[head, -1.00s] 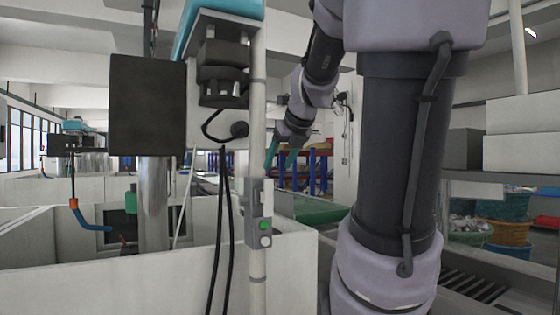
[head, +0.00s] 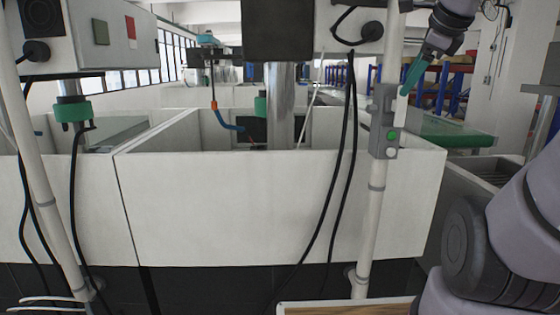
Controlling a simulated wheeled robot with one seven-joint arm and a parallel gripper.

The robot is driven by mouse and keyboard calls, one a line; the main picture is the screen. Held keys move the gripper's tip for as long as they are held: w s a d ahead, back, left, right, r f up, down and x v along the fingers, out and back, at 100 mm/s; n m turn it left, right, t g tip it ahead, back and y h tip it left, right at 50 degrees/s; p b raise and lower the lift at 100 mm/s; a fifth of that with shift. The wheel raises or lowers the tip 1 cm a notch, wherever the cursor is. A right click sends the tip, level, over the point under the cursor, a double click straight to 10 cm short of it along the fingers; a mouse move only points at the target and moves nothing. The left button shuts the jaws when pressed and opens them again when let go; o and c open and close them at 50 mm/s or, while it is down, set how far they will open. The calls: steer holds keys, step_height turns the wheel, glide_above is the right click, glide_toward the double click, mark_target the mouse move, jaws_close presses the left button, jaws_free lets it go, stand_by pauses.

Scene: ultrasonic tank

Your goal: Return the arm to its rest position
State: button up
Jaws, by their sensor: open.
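My gripper (head: 411,80) is at the upper right of the head view, with teal fingers pointing down and left. It is open, and nothing shows between the fingers. The fingers overlap closely from this angle. My grey and black arm comes in from the right edge, and its upper links are partly out of the picture. In the picture, the fingers are just right of a white post with a small grey switch box (head: 384,120). I cannot tell the distance between them.
A white-walled tank (head: 290,200) fills the middle, with a metal column (head: 280,105) behind its front wall. Black cables hang down its front. A second post with cables stands at the left. A wooden-topped surface (head: 345,308) shows at the bottom edge. Blue racks stand behind the gripper.

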steer(key=s+a+f+n, duration=0.2)
steer(key=s+n, duration=0.1)
steer(key=n, duration=0.6)
steer(key=s+a+f+n+g+y, duration=0.1)
steer(key=s+a+f+n, duration=0.1)
steer(key=n, duration=0.8)
steer(key=shift+s+a+f, duration=0.15)
steer(key=shift+s+f, duration=0.65)
steer(key=shift+s, duration=0.35)
